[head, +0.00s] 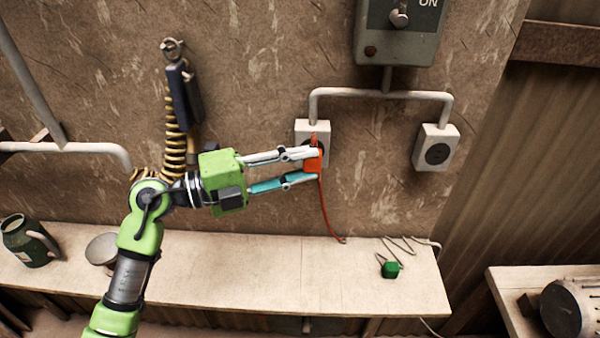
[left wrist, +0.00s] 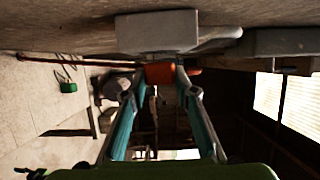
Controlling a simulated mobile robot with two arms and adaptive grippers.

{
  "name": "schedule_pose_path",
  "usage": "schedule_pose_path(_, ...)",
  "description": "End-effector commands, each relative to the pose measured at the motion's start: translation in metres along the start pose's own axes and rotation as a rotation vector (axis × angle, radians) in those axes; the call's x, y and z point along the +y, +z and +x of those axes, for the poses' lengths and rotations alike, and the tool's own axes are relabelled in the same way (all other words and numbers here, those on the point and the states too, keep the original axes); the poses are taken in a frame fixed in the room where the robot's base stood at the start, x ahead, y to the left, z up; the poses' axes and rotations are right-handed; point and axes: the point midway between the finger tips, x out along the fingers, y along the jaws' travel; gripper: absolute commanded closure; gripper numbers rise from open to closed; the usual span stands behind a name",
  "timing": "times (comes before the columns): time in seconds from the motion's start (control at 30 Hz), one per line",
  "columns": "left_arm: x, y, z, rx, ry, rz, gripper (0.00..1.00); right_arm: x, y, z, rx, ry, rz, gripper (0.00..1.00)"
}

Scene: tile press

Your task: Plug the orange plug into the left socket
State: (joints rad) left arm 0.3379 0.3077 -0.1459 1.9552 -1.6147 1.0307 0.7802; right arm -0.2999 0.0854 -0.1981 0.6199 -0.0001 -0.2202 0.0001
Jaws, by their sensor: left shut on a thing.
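My left gripper (head: 316,165) is shut on the orange plug (head: 313,159), whose red cord hangs down to the shelf. The left socket (head: 304,128) is a white box on the wall, partly hidden behind the plug and fingers. In the left wrist view the plug (left wrist: 160,73) sits between the fingertips, close in front of the pale socket box (left wrist: 157,33). I cannot tell whether the plug touches the socket. The right socket (head: 437,149) shows a dark round face and is empty. My right gripper is not in view.
A grey switch box (head: 400,45) feeds both sockets through white conduit. A green plug (head: 391,269) with a wire lies on the shelf (head: 250,275). A green jug (head: 28,242) and a bowl (head: 102,248) stand at left. A coiled yellow cord (head: 174,135) hangs on the wall.

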Motion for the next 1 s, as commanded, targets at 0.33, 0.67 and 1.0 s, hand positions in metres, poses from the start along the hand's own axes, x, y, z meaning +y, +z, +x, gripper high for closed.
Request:
schedule_pose_path(0.33,-0.0009,0.0020,0.0009,0.000,0.000,0.001,0.94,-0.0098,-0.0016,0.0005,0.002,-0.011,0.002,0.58)
schedule_pose_path(0.67,-0.0009,0.0057,0.0010,0.000,0.001,0.000,0.94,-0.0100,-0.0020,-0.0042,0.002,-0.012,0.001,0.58)
schedule_pose_path(1.0,-0.0013,0.0053,0.0011,0.000,0.000,0.001,0.94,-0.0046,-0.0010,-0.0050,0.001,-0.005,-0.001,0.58)
